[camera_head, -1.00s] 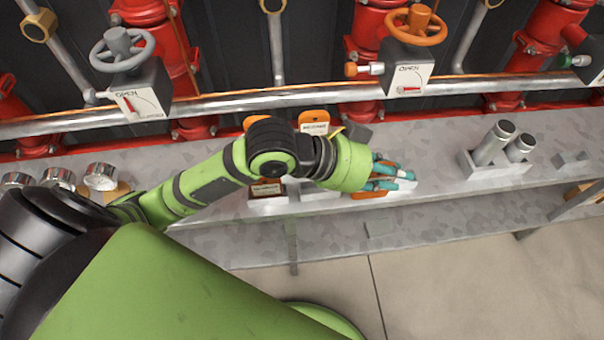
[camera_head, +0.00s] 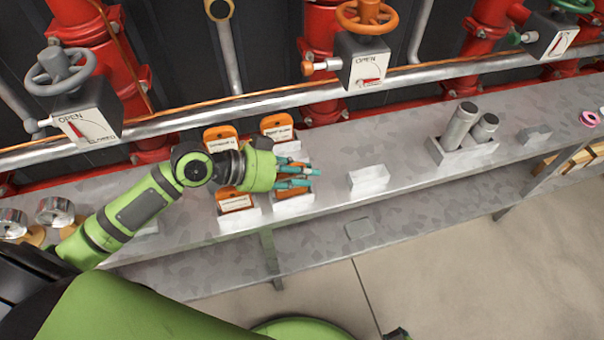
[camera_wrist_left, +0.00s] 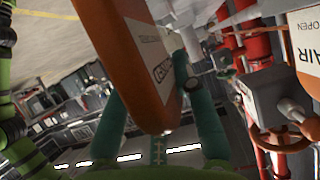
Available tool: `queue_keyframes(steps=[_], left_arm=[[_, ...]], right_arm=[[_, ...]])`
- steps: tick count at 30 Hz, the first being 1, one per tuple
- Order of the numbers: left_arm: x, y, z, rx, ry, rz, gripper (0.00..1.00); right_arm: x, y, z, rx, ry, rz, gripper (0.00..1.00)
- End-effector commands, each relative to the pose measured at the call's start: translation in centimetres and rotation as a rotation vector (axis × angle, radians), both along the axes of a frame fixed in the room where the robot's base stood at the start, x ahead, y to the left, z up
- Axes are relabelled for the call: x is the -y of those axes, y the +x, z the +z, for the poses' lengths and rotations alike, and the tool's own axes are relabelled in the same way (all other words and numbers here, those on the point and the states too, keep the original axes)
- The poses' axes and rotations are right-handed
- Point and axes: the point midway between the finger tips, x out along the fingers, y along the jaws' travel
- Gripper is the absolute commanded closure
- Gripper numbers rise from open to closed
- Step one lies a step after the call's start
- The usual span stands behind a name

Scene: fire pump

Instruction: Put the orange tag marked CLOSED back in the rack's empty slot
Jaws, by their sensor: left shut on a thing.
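My left gripper (camera_head: 298,177), with teal fingers, is shut on an orange tag (camera_head: 306,190). In the left wrist view the tag (camera_wrist_left: 125,70) stands large between the fingers; its white label is steeply angled and I cannot read it fully. In the head view the tag is at the front right white holder (camera_head: 294,205) of the rack. I cannot tell whether its lower edge is in the slot. Other orange tags stand at the rack's back left (camera_head: 220,138), back right (camera_head: 277,127) and front left (camera_head: 234,200).
An empty-looking white block (camera_head: 368,177) stands on the grey shelf right of the rack. Farther right is a holder with two grey cylinders (camera_head: 464,135). Pipes and valves, one with an orange handwheel (camera_head: 367,16), run behind. Gauges (camera_head: 55,211) lie at left.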

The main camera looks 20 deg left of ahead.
Motion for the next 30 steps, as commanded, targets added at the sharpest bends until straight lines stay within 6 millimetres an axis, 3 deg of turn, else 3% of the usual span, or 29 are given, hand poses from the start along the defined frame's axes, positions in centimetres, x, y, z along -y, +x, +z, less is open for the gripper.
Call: queue_keyframes(steps=[13,24,25,26,27,30], left_arm=[[0.0,0.0,-0.9,0.002,0.0,0.0,1.0],[0.0,0.0,-1.7,0.002,0.0,0.0,1.0],[0.0,0.0,-1.7,0.001,0.001,0.0,0.7],[0.0,0.0,-1.7,0.001,0.001,0.0,0.58],[0.0,0.0,-1.7,0.001,0.001,0.0,0.5],[0.0,0.0,-1.7,0.001,0.001,0.0,0.5]], right_arm=[[0.0,-0.9,-0.4,-0.024,-0.002,-0.004,0.6],[-0.4,-0.3,0.0,-0.042,-0.002,-0.009,0.6],[-0.4,-0.4,0.0,-0.042,-0.001,-0.008,0.6],[-0.4,-0.5,0.0,-0.044,-0.001,-0.008,0.6],[-0.4,-0.7,0.0,-0.045,-0.001,-0.009,0.6],[-0.4,-0.9,-0.1,-0.05,-0.001,-0.009,0.6]])
